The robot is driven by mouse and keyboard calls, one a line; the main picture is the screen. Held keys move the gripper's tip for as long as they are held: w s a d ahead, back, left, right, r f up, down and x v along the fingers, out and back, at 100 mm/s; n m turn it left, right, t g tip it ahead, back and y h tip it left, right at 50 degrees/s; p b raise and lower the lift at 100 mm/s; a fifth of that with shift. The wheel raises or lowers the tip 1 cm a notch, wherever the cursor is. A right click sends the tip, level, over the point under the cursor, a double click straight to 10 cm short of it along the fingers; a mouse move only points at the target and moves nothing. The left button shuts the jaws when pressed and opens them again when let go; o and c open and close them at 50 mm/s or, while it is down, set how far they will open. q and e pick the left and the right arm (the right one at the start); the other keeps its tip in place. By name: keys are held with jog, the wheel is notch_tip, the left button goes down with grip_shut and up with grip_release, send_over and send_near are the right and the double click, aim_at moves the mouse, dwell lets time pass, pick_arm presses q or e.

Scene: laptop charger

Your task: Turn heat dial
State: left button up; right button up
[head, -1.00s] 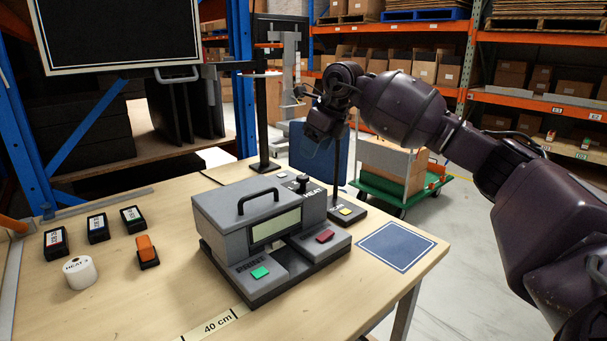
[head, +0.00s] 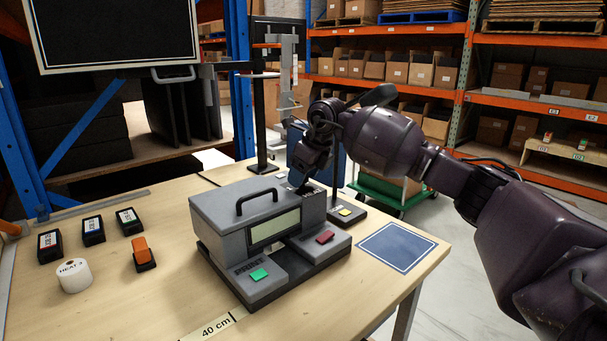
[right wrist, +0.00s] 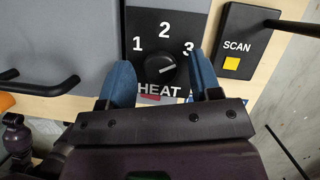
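The grey machine (head: 235,230) stands on the table, with a handle on top and a dark HEAT panel at its top right. In the right wrist view the black heat dial (right wrist: 160,67) sits under the numbers 1, 2 and 3. Its short white mark points right and slightly up, roughly toward the 3. My right gripper (right wrist: 163,80) is open, with one blue finger on each side of the dial and gaps between. In the head view my right gripper (head: 300,184) is over the panel and hides the dial. My left gripper is not in view.
A white roll marked HEAT (head: 74,275), an orange-topped black object (head: 142,254) and several labelled blocks (head: 93,231) lie at the left. A SCAN stand (head: 343,213) is close right of the machine. A blue mat (head: 397,247) lies at the table's right.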

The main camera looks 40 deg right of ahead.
jog(key=c, duration=0.8)
